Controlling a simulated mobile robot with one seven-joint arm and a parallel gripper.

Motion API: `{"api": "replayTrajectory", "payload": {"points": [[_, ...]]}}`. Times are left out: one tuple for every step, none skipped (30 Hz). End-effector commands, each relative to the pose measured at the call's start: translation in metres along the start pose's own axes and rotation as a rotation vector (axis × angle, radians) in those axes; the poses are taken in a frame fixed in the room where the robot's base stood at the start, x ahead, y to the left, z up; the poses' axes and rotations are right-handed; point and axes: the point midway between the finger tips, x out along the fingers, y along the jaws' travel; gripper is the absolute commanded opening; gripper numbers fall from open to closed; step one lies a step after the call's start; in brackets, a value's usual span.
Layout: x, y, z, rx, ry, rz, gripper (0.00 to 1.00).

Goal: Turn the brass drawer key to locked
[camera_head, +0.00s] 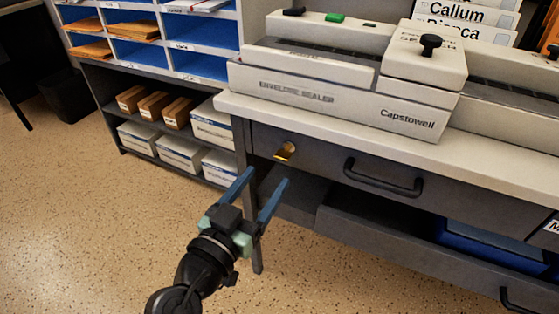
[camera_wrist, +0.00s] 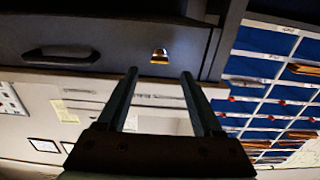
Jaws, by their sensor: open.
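The brass drawer key (camera_head: 285,151) sits in its lock on the dark drawer front (camera_head: 325,161), left of the black handle (camera_head: 383,178). The key also shows in the wrist view (camera_wrist: 160,56), beyond and between the fingertips. My gripper (camera_head: 263,187) is open and empty. Its two blue fingers point toward the drawer, in front of and a little below the key in the head view, and apart from it. The exact angle of the key's bow is too small to tell.
An envelope sealer (camera_head: 310,98) stands on the white worktop (camera_head: 340,131) above the drawer. A lower drawer (camera_head: 380,235) is below, with a blue item inside. Shelves with boxes (camera_head: 181,152) and blue pigeonholes stand to the left.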

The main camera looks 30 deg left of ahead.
Motion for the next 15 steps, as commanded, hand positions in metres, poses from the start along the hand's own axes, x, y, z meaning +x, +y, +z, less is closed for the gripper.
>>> {"api": "replayTrajectory", "payload": {"points": [[0.013,0.001,0.001,0.002,0.003,0.003,0.68],[0.019,0.001,0.000,0.002,0.003,0.003,0.68],[0.026,0.000,0.001,0.001,0.002,0.002,0.68],[0.032,0.000,0.001,0.002,0.002,0.002,0.68],[0.037,0.000,0.001,0.002,0.002,0.002,0.68],[0.044,0.000,0.000,0.002,0.002,0.001,0.68],[0.048,0.000,0.000,0.002,0.001,0.001,0.68],[0.052,0.000,0.001,0.001,0.001,0.001,0.68],[0.056,0.000,0.000,0.001,0.001,0.002,0.68],[0.059,0.000,0.001,0.001,0.001,0.001,0.68],[0.061,0.000,0.001,0.001,0.000,0.001,0.68],[0.064,0.000,0.000,0.001,0.001,0.001,0.68],[0.066,0.000,0.000,0.000,0.001,0.000,0.68],[0.067,0.001,0.000,0.000,0.001,0.000,0.68],[0.068,0.001,0.000,0.000,0.001,0.000,0.68]]}}
